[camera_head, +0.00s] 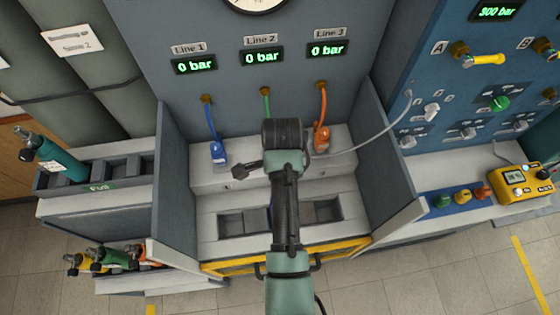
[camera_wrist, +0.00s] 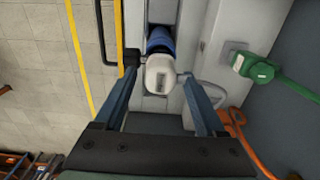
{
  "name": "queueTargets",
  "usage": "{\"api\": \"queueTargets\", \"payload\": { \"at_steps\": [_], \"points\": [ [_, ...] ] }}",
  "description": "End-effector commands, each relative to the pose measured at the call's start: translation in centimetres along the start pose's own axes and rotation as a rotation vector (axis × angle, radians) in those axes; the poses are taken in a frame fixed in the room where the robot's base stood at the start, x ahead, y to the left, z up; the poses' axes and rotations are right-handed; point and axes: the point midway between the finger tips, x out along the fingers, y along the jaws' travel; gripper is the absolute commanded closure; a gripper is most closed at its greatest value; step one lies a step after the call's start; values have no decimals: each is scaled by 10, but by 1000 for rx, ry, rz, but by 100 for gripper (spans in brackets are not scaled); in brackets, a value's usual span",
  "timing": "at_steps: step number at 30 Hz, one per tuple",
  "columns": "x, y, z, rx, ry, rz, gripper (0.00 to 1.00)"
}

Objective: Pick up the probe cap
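A white rounded piece (camera_wrist: 158,76) with a small grey label sits at the end of a blue cylinder (camera_wrist: 160,40) in a dark slot in the wrist view. I cannot tell for sure that this white piece is the probe cap. My gripper (camera_wrist: 157,67) is open, with one fingertip close on either side of the white piece. Whether the fingertips touch it is not clear.
Blue (camera_head: 217,152) and orange (camera_head: 321,138) hose connectors stand on the bench's back ledge. The green connector (camera_wrist: 250,65) lies close to my gripper in the wrist view. A yellow-edged drawer front with a black handle (camera_wrist: 107,40) and grey side walls bound the bench.

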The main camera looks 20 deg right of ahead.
Motion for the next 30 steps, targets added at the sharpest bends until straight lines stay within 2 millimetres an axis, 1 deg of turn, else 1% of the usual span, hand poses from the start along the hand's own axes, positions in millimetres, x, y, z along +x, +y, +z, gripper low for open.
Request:
{"api": "queueTargets", "payload": {
  "at_steps": [1, 5, 6, 8, 9, 11, 12, 20, 23, 26, 29, 30],
  "points": [
    [0, 0, 0, 0, 0, 0, 38],
    [0, 0, 0, 0, 0, 0, 62],
    [0, 0, 0, 0, 0, 0, 69],
    [0, 0, 0, 0, 0, 0, 80],
    [0, 0, 0, 0, 0, 0, 87],
    [0, 0, 0, 0, 0, 0, 98],
    [0, 0, 0, 0, 0, 0, 100],
    [-2, -1, 0, 0, 0, -2, 100],
    [-10, -2, 0, 0, 0, -5, 100],
    [-26, -2, 0, 0, 1, -7, 100],
    [-49, -2, 0, 0, 0, -9, 100],
    [-65, -2, 0, -1, -1, -6, 100]
  ]
}}
